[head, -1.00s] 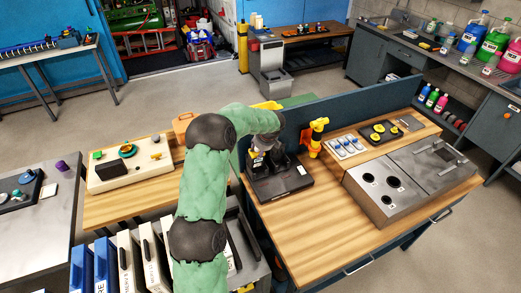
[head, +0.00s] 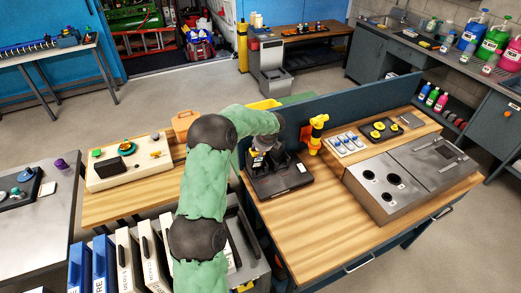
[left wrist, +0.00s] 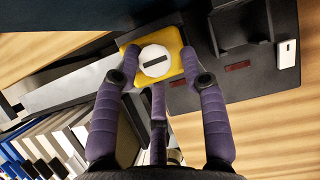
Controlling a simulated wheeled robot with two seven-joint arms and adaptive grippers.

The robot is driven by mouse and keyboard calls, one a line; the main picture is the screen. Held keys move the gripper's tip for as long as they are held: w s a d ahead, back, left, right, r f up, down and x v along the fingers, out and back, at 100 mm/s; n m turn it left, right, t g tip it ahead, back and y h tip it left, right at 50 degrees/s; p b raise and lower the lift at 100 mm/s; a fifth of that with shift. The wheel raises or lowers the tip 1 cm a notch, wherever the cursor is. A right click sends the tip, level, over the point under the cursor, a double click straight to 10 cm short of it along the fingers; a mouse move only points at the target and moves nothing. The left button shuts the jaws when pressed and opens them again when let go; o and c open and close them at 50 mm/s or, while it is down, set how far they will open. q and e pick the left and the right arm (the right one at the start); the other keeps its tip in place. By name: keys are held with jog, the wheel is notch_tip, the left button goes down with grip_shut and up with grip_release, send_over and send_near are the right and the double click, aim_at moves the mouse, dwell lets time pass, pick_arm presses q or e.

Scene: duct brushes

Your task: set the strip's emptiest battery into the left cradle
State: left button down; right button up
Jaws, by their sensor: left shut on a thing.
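A yellow battery (left wrist: 182,66) with a white round face and a dark bar shows in the left wrist view. My left gripper (left wrist: 162,72) is shut on it, with purple fingers at either side. The black charging station (head: 284,183) stands on the wooden bench. In the left wrist view the station (left wrist: 265,88) lies beneath and right of the battery, with an upright dark cradle (left wrist: 240,28) beside it. In the head view my left gripper (head: 265,152) is over the station's back left part and hides much of it. Whether the battery touches the station I cannot tell. My right gripper is not in view.
A blue-grey divider (head: 335,111) runs behind the station. A yellow-orange upright device (head: 317,133) stands close right of it. A steel unit with round holes (head: 383,190) is farther right. White binders (head: 127,262) stand at the lower left. The bench front is clear.

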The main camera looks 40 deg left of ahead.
pick_arm(q)
jog(key=shift+w+d+f+p, duration=0.55)
jog(key=shift+w+d+f, duration=0.3)
jog(key=shift+d+f, duration=0.25)
dwell(1.9)
jog(key=shift+f, duration=0.2)
jog(key=c, duration=0.7)
grip_release()
jog(key=shift+w+f, duration=0.1)
jog(key=shift+a, duration=0.15)
jog(key=v, duration=1.2)
jog(key=shift+w+a+r, duration=0.2)
jog(key=shift+w+r, duration=0.05)
jog(key=shift+r, duration=0.25)
